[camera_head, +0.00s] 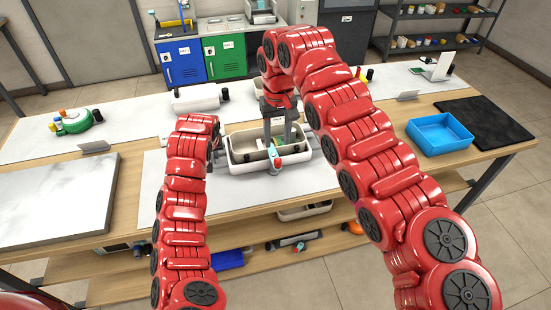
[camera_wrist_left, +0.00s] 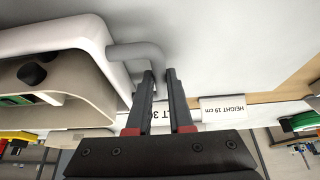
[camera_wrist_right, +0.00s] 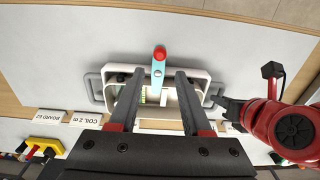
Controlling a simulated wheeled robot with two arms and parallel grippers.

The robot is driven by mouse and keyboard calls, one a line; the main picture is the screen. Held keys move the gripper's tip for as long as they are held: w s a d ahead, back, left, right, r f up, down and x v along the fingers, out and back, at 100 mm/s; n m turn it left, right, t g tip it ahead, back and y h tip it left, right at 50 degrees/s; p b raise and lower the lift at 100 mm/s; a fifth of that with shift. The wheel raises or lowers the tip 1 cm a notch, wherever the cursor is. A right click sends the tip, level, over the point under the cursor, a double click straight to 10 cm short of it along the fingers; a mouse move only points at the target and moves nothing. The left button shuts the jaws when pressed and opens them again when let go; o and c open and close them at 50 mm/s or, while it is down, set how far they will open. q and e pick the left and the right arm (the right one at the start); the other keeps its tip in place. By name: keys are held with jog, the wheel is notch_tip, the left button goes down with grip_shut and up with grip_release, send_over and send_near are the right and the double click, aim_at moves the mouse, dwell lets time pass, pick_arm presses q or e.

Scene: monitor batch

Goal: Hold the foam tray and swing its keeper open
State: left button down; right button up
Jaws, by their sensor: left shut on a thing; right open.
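The white foam tray (camera_head: 238,168) sits on the table with a beige insert inside and grey handles at its ends. It also shows in the right wrist view (camera_wrist_right: 198,75). The keeper, a light blue bar with a red knob (camera_head: 274,158), lies across the tray's near rim; it also shows in the right wrist view (camera_wrist_right: 158,72). My left gripper (camera_wrist_left: 158,75) is shut on the tray's grey handle (camera_wrist_left: 140,52) at the left end. My right gripper (camera_wrist_right: 159,73) is open and empty above the tray, its fingers either side of the keeper in its wrist view.
A blue bin (camera_head: 440,133) and a black mat (camera_head: 487,118) are at the right. A pale marble slab (camera_head: 60,198) lies at the left. A green round item (camera_head: 78,122) stands behind it. Small label cards stand about. The pale mat in front of the tray is clear.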

aim_at(278, 159)
jog(key=shift+s+d, duration=0.1)
jog(key=shift+s, duration=0.2)
jog(key=shift+f, duration=3.4)
